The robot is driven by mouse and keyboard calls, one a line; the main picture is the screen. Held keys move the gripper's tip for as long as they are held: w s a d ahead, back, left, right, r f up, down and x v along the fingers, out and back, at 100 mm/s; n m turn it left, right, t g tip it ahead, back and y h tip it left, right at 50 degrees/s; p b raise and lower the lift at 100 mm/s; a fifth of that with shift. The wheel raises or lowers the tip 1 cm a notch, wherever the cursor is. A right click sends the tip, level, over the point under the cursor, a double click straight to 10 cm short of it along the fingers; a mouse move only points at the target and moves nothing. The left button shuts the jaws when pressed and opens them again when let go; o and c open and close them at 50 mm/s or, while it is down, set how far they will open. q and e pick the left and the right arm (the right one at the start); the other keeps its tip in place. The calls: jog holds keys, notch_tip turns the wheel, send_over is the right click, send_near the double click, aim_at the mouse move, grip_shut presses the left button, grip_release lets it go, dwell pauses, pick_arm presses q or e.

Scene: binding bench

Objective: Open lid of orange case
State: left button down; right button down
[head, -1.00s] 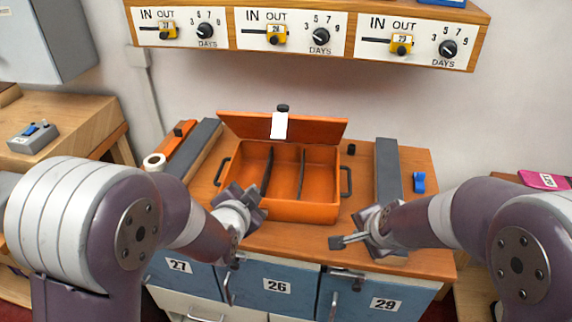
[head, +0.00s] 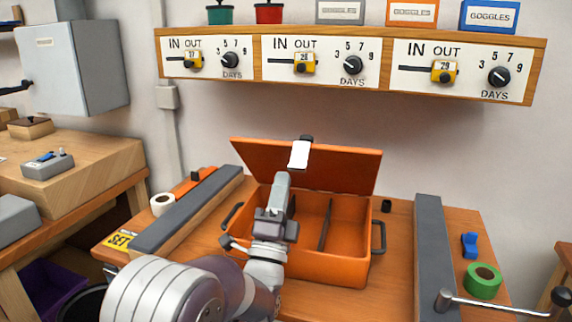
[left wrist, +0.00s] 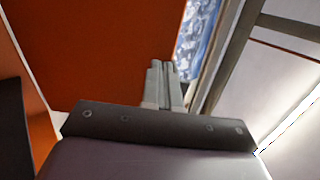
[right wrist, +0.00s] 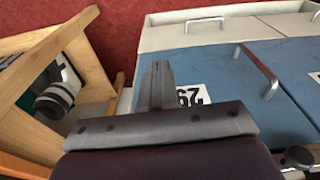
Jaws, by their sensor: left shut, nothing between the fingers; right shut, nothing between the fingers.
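The orange case stands on the bench with its open box (head: 350,245) facing up and dark dividers inside. Its orange lid (head: 345,172) is raised at the back edge, with a white tab (head: 299,154) at its upper edge. My left gripper (head: 281,182) is shut and empty, over the case in front of the lid. In the left wrist view its closed fingers (left wrist: 163,72) overlap the orange lid (left wrist: 100,50); contact cannot be told. My right gripper (right wrist: 157,75) is shut and empty in the right wrist view, near blue cabinet fronts; it is outside the head view.
Grey-topped bars (head: 190,210) and (head: 428,255) flank the case. Green tape (head: 483,281), a blue clip (head: 469,245) and a metal crank (head: 500,303) are at the right. A dial shelf (head: 350,70) hangs above the lid.

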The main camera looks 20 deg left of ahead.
aim_at(287, 147)
pick_arm(q)
jog(key=shift+x, duration=2.25)
jog(key=shift+w+r+p, duration=0.15)
jog(key=shift+r+p, duration=0.15)
jog(key=shift+p, duration=0.15)
jog(key=shift+g, duration=0.9)
jog(key=w+r+p, duration=0.1)
jog(key=p, duration=0.1)
jog(key=w+r+p, duration=0.1)
jog(key=r+p, duration=0.1)
jog(key=shift+r, duration=0.3)
jog(key=w+g+p, duration=0.1)
jog(key=w+r+p, duration=0.1)
jog(key=p, duration=0.1)
jog(key=w+r+g+p, duration=0.1)
jog(key=w+p, duration=0.1)
jog(key=shift+w+a+r+g, duration=0.1)
jog(key=shift+r+g, duration=0.05)
jog(key=shift+g, duration=0.15)
jog(key=shift+w, duration=0.35)
jog(key=shift+w+f+g, duration=0.1)
jog(key=shift+f+g, duration=0.2)
